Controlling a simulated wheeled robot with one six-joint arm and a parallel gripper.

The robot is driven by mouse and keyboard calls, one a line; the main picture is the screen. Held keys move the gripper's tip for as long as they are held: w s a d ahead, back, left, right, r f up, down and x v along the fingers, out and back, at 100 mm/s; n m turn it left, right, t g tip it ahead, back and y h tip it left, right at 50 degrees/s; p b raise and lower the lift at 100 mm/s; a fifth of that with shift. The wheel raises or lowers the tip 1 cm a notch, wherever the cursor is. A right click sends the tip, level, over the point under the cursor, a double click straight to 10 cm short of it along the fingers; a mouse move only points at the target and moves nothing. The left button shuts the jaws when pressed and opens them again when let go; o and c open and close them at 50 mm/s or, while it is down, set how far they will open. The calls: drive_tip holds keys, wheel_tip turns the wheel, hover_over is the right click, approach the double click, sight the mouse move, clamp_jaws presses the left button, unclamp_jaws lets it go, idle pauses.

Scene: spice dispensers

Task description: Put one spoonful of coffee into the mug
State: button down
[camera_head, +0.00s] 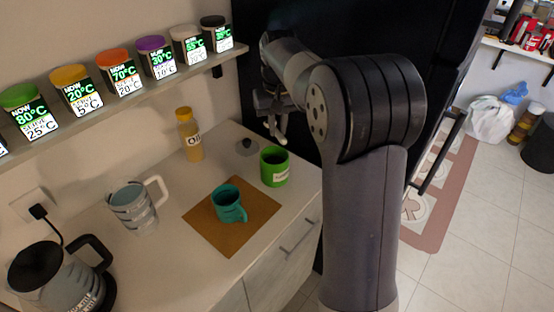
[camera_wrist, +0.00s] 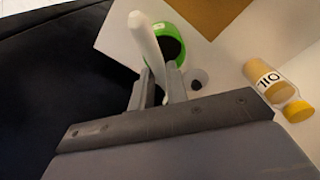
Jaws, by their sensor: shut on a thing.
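My gripper (camera_head: 272,108) is raised above the back right of the counter. It is shut on a white spoon (camera_wrist: 146,40), whose long pale shape also shows below the jaws in the head view (camera_head: 280,130). In the wrist view my gripper's fingers (camera_wrist: 161,84) sit on either side of it. A green container (camera_head: 274,167) with a white label stands open on the counter; its inside looks dark in the wrist view (camera_wrist: 167,36). The label is too small to read. The teal mug (camera_head: 228,205) stands upright on a brown mat (camera_head: 208,232). The spoon's load cannot be told.
A yellow-capped oil bottle (camera_head: 189,138) and a small dark round thing (camera_head: 246,143) stand near the wall. A pitcher (camera_head: 134,208) and a kettle (camera_head: 58,277) stand to the left. Several lit dispensers line the shelf (camera_head: 135,97) above.

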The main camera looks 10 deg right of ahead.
drive_tip(key=shift+t+b, duration=0.3)
drive_tip(key=shift+b, duration=0.4)
drive_tip(key=shift+r+t+b, duration=0.2)
drive_tip(key=shift+t+b, duration=0.4)
drive_tip(key=shift+b, duration=0.4)
drive_tip(key=shift+r, duration=0.25)
drive_tip(key=s+a+b, duration=0.3)
drive_tip(key=s+a, duration=1.3)
drive_tip(key=s, duration=0.1)
drive_tip(key=w+d+f+m+g+y+p, duration=0.1)
drive_tip(key=w+d+m+g+y+p, duration=0.1)
drive_tip(key=w+m+g+y+p, duration=0.3)
drive_tip(key=m+y+p, duration=0.1)
drive_tip(key=y+p, duration=0.3)
drive_tip(key=p, duration=0.1)
drive_tip(key=shift+w+d+f+m, duration=0.15)
drive_tip(key=shift+d+f+m, duration=0.15)
drive_tip(key=shift+d+f, duration=0.1)
